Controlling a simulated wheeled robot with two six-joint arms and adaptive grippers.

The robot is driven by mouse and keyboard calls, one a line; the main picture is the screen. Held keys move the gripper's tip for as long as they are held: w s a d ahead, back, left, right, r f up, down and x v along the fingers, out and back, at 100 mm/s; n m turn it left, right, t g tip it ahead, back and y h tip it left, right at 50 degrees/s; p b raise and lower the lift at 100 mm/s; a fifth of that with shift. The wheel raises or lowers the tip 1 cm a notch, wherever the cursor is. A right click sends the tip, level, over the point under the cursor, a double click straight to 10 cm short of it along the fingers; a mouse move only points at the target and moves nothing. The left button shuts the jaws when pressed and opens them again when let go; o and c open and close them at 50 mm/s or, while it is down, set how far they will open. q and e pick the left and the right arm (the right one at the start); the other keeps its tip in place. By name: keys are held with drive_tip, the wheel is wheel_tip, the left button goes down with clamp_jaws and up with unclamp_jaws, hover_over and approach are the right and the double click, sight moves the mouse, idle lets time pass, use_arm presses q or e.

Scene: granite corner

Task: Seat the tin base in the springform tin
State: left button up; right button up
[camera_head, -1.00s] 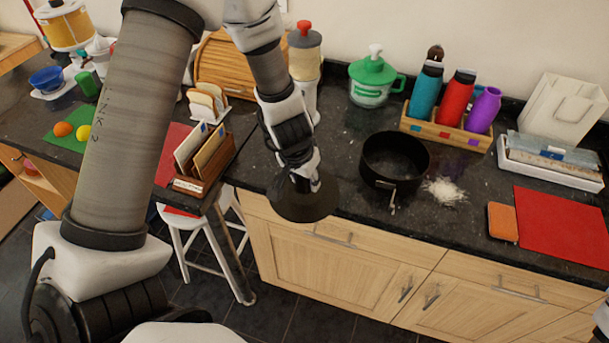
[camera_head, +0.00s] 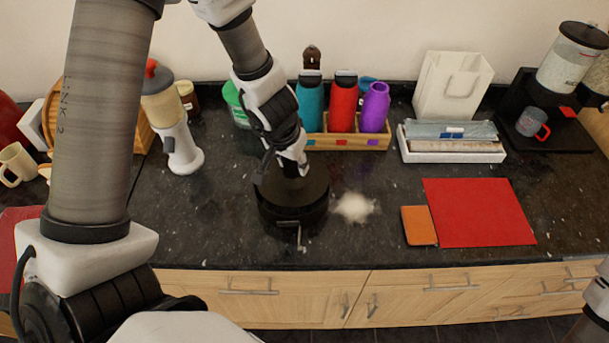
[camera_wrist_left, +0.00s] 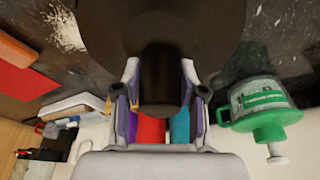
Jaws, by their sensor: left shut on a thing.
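The tin base is a dark round disc (camera_head: 312,186) with a stubby grip on it. My left gripper (camera_head: 294,170) is shut on that grip and holds the disc over the mouth of the springform tin. The tin is black and round, with its side wall (camera_head: 278,213) and a metal clasp at the front showing. The disc covers nearly all of the opening; I cannot tell whether it rests on the rim or hovers just above. In the left wrist view the disc (camera_wrist_left: 205,28) hides the tin, with the grip between the fingers (camera_wrist_left: 160,85). My right gripper is not in view.
A pile of white powder or shreds (camera_head: 355,207) lies right of the tin. A wooden rack (camera_head: 340,141) of bottles stands behind. An orange pad (camera_head: 419,225) and red mat (camera_head: 480,212) lie to the right. The counter's front edge is close; dark counter left of the tin is clear.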

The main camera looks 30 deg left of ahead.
sight(293, 177)
use_arm(q)
drive_tip(key=f+b, duration=0.2)
drive_tip(key=s+f, duration=0.1)
drive_tip(key=f, duration=0.1)
drive_tip(key=shift+s+d+b, duration=0.1)
drive_tip(key=shift+d+b, duration=0.2)
drive_tip(key=shift+b, duration=0.1)
drive_tip(key=b+x, duration=0.2)
drive_tip(key=x, duration=0.1)
drive_tip(key=b+x, duration=0.1)
drive_tip(key=shift+a+f, duration=0.15)
drive_tip(key=shift+a, duration=0.1)
clamp_jaws()
drive_tip(key=shift+s+d+r, duration=0.15)
drive_tip(key=shift+s+r, duration=0.1)
drive_tip(key=shift+r, duration=0.15)
drive_tip(key=shift+f, duration=0.15)
drive_tip(key=o, duration=1.2)
unclamp_jaws()
drive_tip(key=shift+w+f, duration=0.15)
drive_tip(key=shift+o, duration=0.2)
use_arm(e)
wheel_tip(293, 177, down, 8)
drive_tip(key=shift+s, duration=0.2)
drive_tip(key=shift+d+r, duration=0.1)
